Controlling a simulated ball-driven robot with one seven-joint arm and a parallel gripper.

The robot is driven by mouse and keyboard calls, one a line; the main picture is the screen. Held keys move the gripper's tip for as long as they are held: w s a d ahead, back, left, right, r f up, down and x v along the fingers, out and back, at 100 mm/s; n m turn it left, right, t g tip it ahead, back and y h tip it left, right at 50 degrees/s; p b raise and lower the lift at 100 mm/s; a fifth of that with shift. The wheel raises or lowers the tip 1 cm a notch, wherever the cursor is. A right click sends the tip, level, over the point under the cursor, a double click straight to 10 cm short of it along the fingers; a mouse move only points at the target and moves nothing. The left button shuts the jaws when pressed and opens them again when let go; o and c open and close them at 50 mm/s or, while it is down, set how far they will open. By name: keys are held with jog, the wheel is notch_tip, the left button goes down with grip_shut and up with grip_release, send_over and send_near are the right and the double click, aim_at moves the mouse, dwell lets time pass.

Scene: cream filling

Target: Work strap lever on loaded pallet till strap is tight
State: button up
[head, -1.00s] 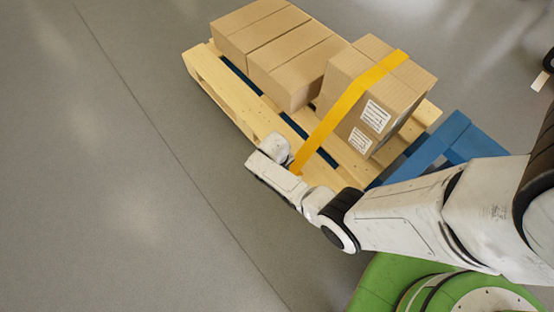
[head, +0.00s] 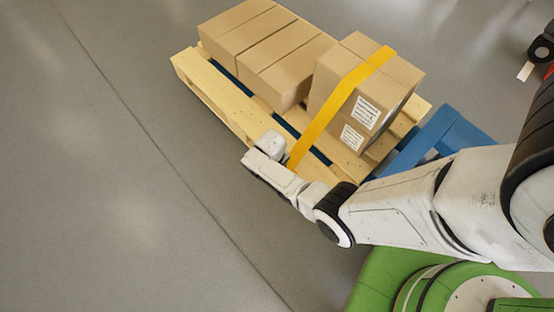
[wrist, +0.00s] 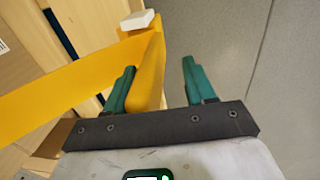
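The wooden pallet (head: 212,98) carries several cardboard boxes. A yellow strap (head: 335,97) runs over the nearest box (head: 395,95) and down to the pallet's side by my arm's end. In the wrist view the strap (wrist: 45,88) comes in from the left to an upright yellow part (wrist: 152,75), seemingly the strap lever, with a white block (wrist: 137,20) at its top. My gripper (wrist: 158,66) is open, its teal fingers apart. The yellow part shows behind and beside the left finger; I cannot tell whether they touch. In the head view my fingers are hidden.
A blue frame (head: 440,135) stands at the pallet's right end, close beside my arm. Grey floor (head: 110,190) left of the pallet is open. A dark wheel-like object (head: 541,48) shows at the upper right edge.

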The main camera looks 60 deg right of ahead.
notch_tip(320, 180, up, 11)
jog(key=a+p, duration=0.1)
jog(key=p, duration=0.4)
jog(key=shift+w+f, duration=0.15)
jog(key=shift+f, duration=0.05)
jog(key=shift+r, duration=0.1)
